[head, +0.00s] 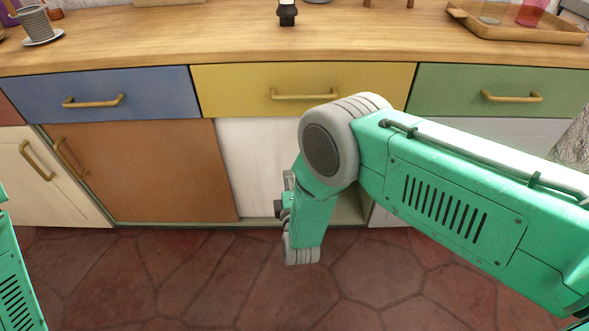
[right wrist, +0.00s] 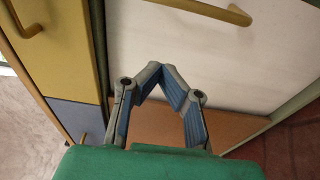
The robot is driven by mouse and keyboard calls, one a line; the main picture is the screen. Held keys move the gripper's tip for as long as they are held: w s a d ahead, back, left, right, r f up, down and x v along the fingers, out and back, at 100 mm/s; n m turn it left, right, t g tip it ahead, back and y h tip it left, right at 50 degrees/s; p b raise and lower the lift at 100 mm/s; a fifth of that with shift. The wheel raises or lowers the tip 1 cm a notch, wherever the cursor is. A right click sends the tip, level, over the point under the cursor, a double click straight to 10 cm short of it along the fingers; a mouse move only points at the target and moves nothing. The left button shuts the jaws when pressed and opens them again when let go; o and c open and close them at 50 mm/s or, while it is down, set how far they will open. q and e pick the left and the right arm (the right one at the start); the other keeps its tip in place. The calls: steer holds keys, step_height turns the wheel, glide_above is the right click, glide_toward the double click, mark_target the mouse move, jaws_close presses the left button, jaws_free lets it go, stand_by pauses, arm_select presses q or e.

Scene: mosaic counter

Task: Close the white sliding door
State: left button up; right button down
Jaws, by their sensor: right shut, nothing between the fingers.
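The white sliding door (head: 255,165) is under the yellow drawer, next to the brown door. It fills much of the upper right wrist view (right wrist: 235,60), where its brass handle (right wrist: 205,10) shows at the top edge. In the head view my arm hides that handle. A strip of open cabinet (head: 350,207) shows right of my wrist. My right gripper (right wrist: 163,72) is shut and empty in front of the doors, fingertips short of the handle. In the head view it is mostly hidden by my wrist. The left gripper is out of view; only part of my left arm shows.
The brown door (head: 150,170) has a handle at its left. Blue (head: 140,88), yellow (head: 235,85) and green (head: 450,90) drawers with protruding handles run above. The wooden counter (head: 180,40) holds a cup and a tray (head: 520,30). The tiled floor in front is clear.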

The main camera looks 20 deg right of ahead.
steer(key=w+d+b, duration=0.1)
steer(key=w+b, duration=0.3)
steer(key=w, duration=0.5)
arm_select(q)
steer(key=p, duration=0.1)
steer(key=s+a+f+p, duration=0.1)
steer(key=p, duration=0.1)
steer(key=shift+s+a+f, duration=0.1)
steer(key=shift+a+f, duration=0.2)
arm_select(e)
steer(key=s+d, duration=0.3)
steer(key=d, duration=0.9)
steer(key=s+d, duration=0.4)
steer(key=d, duration=0.9)
steer(key=shift+s, duration=0.3)
steer(key=shift+d, duration=0.15)
